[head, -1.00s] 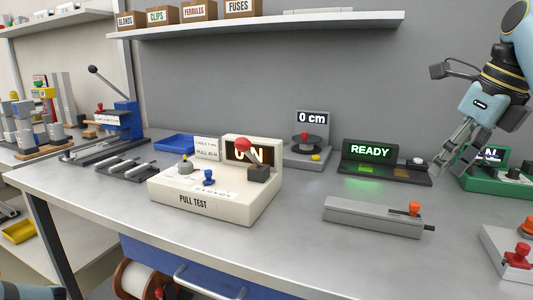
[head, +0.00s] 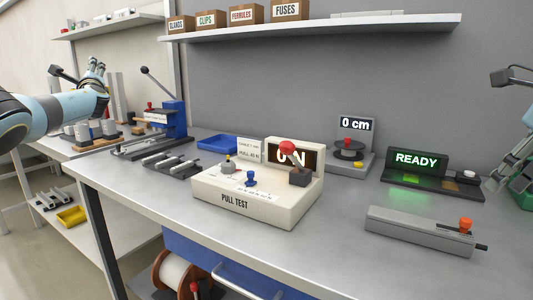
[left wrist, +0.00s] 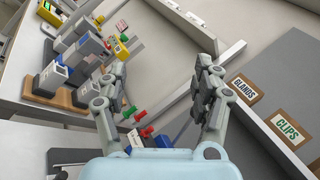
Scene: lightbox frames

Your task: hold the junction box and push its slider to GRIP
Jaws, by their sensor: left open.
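No label reading GRIP is legible, and I cannot tell which thing is the junction box. A long grey box (head: 415,233) with an orange knob (head: 465,224) near its right end lies on the bench at the right. My left gripper (head: 96,68) is raised at the left in the head view, far from that box. In the left wrist view my left gripper (left wrist: 162,75) is open and empty, its fingers wide apart. My right gripper (head: 496,180) is cut off by the right edge of the head view, so its jaws cannot be judged.
The cream PULL TEST box (head: 235,202) stands mid-bench with a red-knobbed lever. A shelf (head: 350,28) with cartons hangs above.

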